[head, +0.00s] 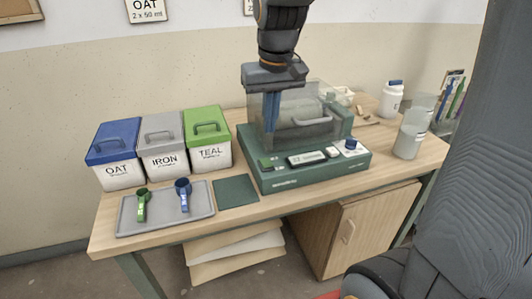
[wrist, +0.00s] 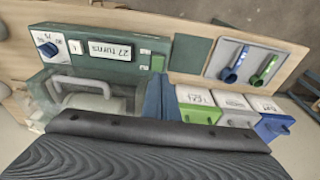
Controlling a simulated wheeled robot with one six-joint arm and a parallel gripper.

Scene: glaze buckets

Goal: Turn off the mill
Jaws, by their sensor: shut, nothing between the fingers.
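The mill (head: 315,172) is a dark green machine on the wooden table, with a clear cover (head: 313,103) over its drum. Its front panel carries a green button or switch (head: 266,163) at the left, a white display (head: 307,158), a small white part (head: 332,152) and a blue knob (head: 351,144). In the wrist view, the display (wrist: 110,50) reads "27 turns", with the green button (wrist: 157,63) and blue knob (wrist: 48,50) on either side. My gripper (head: 271,130) points down, shut and empty, above the left part of the mill. Its blue fingers also show in the wrist view (wrist: 155,98).
Lidded buckets marked OAT (head: 118,175), IRON (head: 165,163) and TEAL (head: 210,156) stand left of the mill. A grey tray (head: 165,220) holds a green and a blue scoop. A dark green mat (head: 236,191) lies beside it. Clear and white containers (head: 409,140) stand right.

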